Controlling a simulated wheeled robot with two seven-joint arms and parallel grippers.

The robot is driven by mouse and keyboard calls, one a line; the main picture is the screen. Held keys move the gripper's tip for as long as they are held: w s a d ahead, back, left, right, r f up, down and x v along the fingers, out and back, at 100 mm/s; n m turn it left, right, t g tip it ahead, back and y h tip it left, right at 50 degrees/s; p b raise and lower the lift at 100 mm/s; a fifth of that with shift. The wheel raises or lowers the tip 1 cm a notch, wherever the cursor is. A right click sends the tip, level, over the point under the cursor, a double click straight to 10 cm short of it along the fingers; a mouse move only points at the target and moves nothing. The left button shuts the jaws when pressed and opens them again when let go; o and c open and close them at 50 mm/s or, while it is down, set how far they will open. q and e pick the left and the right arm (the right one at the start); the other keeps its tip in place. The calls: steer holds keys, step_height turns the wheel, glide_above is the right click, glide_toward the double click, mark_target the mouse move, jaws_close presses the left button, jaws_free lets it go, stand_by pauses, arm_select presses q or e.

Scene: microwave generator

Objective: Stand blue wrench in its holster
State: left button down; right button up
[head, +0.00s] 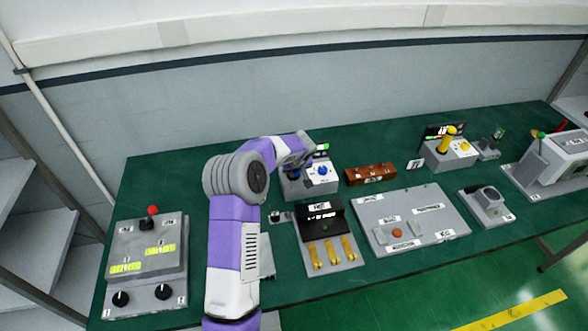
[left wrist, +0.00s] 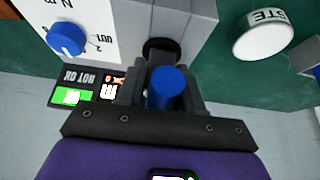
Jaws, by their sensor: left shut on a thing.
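My left gripper (head: 303,160) is at the grey-and-white box with a blue knob (head: 321,170), near the back of the green table. In the left wrist view my left gripper (left wrist: 165,75) is shut on a blue round-ended shaft, which I take for the blue wrench (left wrist: 167,90). Just beyond the fingers a dark round ring (left wrist: 160,49) sits at the grey box's side; it may be the holster. I cannot tell whether the wrench is inside it or only in front of it. In the head view the gripper hides both. My right gripper is not in view.
The blue knob (left wrist: 66,39) and a lit display (left wrist: 85,92) are close beside the gripper. A white round container (left wrist: 263,33) stands to the other side. A brown block (head: 370,174), a grey labelled panel (head: 375,213) and a joystick box (head: 146,250) also occupy the table.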

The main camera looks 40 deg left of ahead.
arm_select(q)
steer(key=shift+f+b, duration=0.1)
steer(key=shift+b, duration=0.3)
steer(key=c, duration=0.7)
jaws_free()
steer(key=shift+o, duration=0.3)
steer(key=shift+f, duration=0.1)
steer(key=v, duration=0.7)
steer(key=shift+s+d+r, duration=0.1)
steer(key=shift+s+r, duration=0.05)
steer(key=shift+r, duration=0.2)
